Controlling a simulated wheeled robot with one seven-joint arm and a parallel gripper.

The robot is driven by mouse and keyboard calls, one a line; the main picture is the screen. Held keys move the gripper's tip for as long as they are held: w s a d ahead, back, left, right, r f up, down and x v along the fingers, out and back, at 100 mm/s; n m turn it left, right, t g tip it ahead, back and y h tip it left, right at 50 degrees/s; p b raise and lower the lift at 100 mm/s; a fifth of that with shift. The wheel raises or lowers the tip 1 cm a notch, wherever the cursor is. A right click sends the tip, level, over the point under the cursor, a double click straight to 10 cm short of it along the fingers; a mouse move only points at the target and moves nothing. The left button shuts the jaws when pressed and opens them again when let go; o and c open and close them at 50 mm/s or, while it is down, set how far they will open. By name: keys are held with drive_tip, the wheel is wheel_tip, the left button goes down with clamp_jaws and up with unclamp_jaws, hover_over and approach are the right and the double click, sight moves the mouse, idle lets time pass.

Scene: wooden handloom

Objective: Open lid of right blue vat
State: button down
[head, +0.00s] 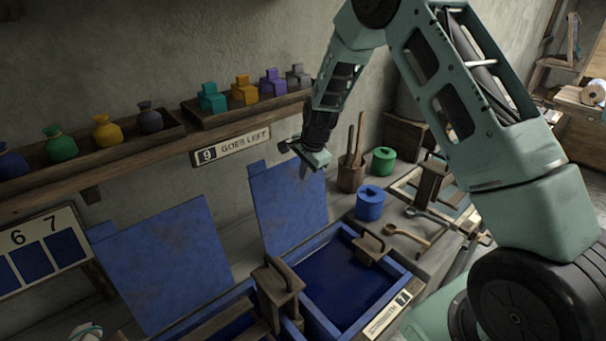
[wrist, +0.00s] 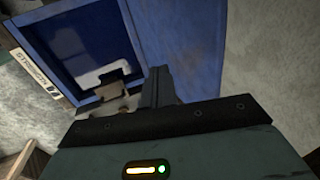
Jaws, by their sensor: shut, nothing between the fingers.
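The right blue vat (head: 345,285) stands on the bench, and its dark blue inside shows. Its lid (head: 290,210) is raised and stands steeply against the wall behind the vat. In the wrist view the vat (wrist: 85,45) is at the upper left and the lid (wrist: 185,45) is beside it. My gripper (head: 305,172) is shut and empty, near the lid's upper right edge in the head view. In the wrist view the shut fingers (wrist: 157,85) appear in front of the lid. I cannot tell whether they touch it.
The left vat's lid (head: 165,265) also stands raised. A blue pot (head: 370,203), a green pot (head: 383,161) and a wooden holder with sticks (head: 351,175) stand right of the right lid. A shelf (head: 150,150) with several bags runs along the wall.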

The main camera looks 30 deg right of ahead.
drive_tip(key=w+b+v, duration=0.1)
drive_tip(key=b+v, duration=0.2)
drive_tip(key=v, duration=0.6)
drive_tip(key=shift+r, duration=0.55)
drive_tip(key=s+a+n+g+y+b, duration=0.25)
drive_tip(key=s+a+n, duration=0.95)
drive_tip(key=s+a, duration=0.7)
drive_tip(key=s+a+f+n+h+b, duration=0.1)
drive_tip(key=s+n, duration=0.4)
drive_tip(key=s, duration=0.4)
drive_tip(key=s+a+f+n+h+b, duration=0.1)
drive_tip(key=s+a+n, duration=0.1)
drive_tip(key=s+n, duration=0.4)
drive_tip(key=s, duration=0.4)
drive_tip(key=shift+s+a+f+n+g+b, duration=0.2)
drive_tip(key=shift+f+n+g+b, duration=0.1)
drive_tip(key=shift+f+g+b, duration=0.1)
drive_tip(key=shift+w+h, duration=0.1)
drive_tip(key=shift+h, duration=0.15)
